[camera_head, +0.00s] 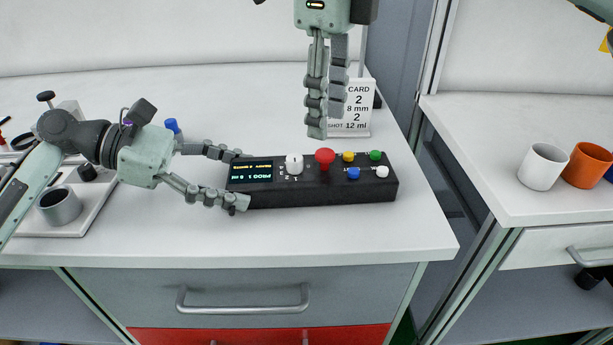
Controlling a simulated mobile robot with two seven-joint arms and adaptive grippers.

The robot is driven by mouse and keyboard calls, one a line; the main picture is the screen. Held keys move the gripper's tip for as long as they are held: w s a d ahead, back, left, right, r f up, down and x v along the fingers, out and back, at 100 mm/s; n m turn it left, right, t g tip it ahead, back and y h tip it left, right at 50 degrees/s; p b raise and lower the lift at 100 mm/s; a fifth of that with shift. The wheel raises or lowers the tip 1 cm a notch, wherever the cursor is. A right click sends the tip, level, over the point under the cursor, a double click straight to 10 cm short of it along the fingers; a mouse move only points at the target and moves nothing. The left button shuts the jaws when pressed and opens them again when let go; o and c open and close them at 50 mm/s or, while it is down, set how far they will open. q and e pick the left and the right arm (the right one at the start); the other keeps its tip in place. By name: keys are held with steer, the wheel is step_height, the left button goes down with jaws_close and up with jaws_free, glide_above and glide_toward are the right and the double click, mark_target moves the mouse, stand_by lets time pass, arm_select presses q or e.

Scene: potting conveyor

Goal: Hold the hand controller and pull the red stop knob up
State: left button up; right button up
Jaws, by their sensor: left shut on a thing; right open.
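The hand controller (310,188) is a long black box lying on the white table, with a small lit screen at its left end. The red stop knob (325,157) stands on its top near the middle. My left gripper (238,180) is shut on the controller's left end, one finger at the back edge and one at the front. My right gripper (326,132) points down from above, open and empty, with its fingertips just above and behind the red knob. The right fingers look close together from this side.
A white selector knob (294,164) and several coloured buttons sit beside the red knob. A printed card (357,105) stands behind the controller. A tray (88,222) with a metal cup (59,205) is at left. White and orange cups stand on the right table (480,150).

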steer(key=shift+r, duration=0.2)
arm_select(q)
steer(key=o, duration=1)
steer(key=shift+o, duration=0.2)
steer(key=v, duration=1.2)
steer(key=shift+s, duration=0.1)
